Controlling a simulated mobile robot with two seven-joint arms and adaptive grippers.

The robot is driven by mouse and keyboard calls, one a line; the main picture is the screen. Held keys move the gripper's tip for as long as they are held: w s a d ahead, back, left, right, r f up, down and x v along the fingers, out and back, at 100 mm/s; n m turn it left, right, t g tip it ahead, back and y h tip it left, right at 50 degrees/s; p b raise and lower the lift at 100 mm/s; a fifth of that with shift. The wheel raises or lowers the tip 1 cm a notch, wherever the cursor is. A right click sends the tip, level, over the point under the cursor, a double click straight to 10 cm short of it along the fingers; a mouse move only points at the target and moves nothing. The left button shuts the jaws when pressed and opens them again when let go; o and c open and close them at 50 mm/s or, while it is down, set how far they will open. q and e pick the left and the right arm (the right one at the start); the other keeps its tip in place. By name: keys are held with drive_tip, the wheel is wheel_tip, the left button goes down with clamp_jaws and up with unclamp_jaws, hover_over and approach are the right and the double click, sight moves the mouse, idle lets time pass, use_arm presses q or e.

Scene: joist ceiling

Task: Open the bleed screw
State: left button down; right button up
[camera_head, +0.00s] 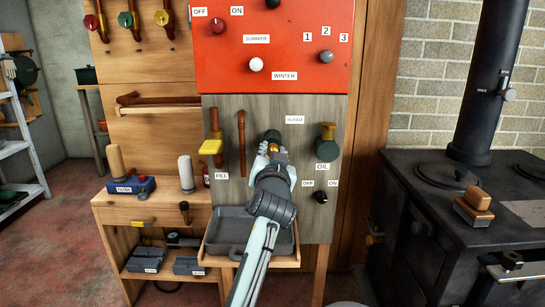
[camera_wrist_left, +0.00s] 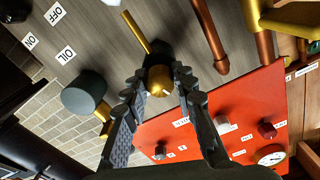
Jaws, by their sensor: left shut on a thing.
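The bleed screw, a round brass head with a slot, sits between the fingertips of my left gripper in the left wrist view (camera_wrist_left: 158,80). A thin brass stem or pipe runs from it along the grey wood panel. In the head view my left gripper (camera_head: 273,150) reaches up to the panel below the BLEED label (camera_head: 294,120) and mostly hides the screw. The left gripper (camera_wrist_left: 162,84) is shut on the screw, with a finger on each side. My right gripper is in neither view.
The green OIL valve (camera_head: 327,131) stands close on the right, above an OFF/ON knob (camera_head: 320,197). A copper pipe (camera_head: 241,140) and yellow FILL handle (camera_head: 211,147) are on the left. A grey tray (camera_head: 224,250) sits below. A black stove (camera_head: 440,190) stands at the right.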

sight(273, 145)
use_arm(q)
drive_tip(key=shift+n, duration=1)
drive_tip(key=shift+n+b, duration=0.35)
drive_tip(key=shift+n, duration=0.55)
drive_tip(key=n, duration=0.4)
drive_tip(key=shift+n, duration=0.4)
drive_tip(key=shift+r+n+b, duration=0.1)
drive_tip(key=shift+n+b, duration=0.25)
drive_tip(key=shift+n, duration=0.45)
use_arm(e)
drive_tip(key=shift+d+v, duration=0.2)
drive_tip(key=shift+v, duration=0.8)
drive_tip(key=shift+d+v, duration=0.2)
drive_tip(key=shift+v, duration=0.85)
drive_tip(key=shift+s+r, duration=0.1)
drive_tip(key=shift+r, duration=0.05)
use_arm(q)
drive_tip(key=c, duration=1.2)
unclamp_jaws()
wheel_tip(273, 145, up, 10)
drive_tip(key=shift+f, duration=0.1)
